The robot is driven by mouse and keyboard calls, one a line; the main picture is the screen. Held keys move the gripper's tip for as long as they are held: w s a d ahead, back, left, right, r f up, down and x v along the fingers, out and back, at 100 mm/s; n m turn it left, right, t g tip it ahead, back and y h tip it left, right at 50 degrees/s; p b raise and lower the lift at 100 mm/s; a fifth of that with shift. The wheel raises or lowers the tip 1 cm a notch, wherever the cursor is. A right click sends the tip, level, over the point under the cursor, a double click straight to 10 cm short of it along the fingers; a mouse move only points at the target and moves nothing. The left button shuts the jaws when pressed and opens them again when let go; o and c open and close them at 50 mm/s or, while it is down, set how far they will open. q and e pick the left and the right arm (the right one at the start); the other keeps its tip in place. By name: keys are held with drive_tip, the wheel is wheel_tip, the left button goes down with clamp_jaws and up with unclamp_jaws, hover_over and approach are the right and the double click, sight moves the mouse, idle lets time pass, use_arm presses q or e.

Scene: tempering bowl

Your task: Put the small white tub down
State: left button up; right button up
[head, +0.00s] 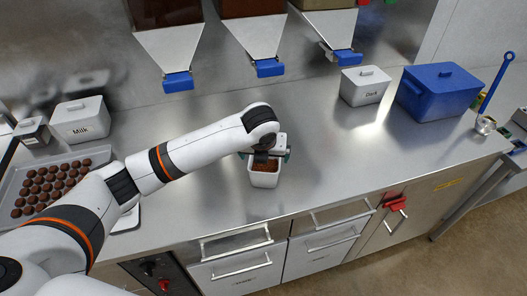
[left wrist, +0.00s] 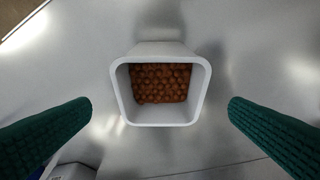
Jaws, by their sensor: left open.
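The small white tub (head: 264,180) stands upright on the steel counter near its front edge, with brown pieces inside. In the left wrist view the tub (left wrist: 160,118) is seen from above, between the two green fingers. My left gripper (head: 264,156) is over the tub. Its fingers (left wrist: 160,112) are spread wide, with a gap on each side of the tub, so it is open and not touching it. My right gripper is in neither view.
A tray of chocolates (head: 14,187) lies at the left by a Milk box (head: 80,120). A Dark box (head: 364,87) and a blue lidded box (head: 438,90) stand at the back right. Hoppers with blue outlets (head: 178,81) hang above. The counter (head: 340,150) right of the tub is clear.

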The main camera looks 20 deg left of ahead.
use_arm(q)
drive_tip(key=v, duration=0.3)
drive_tip(key=shift+s+r, duration=0.1)
drive_tip(key=shift+r, duration=0.15)
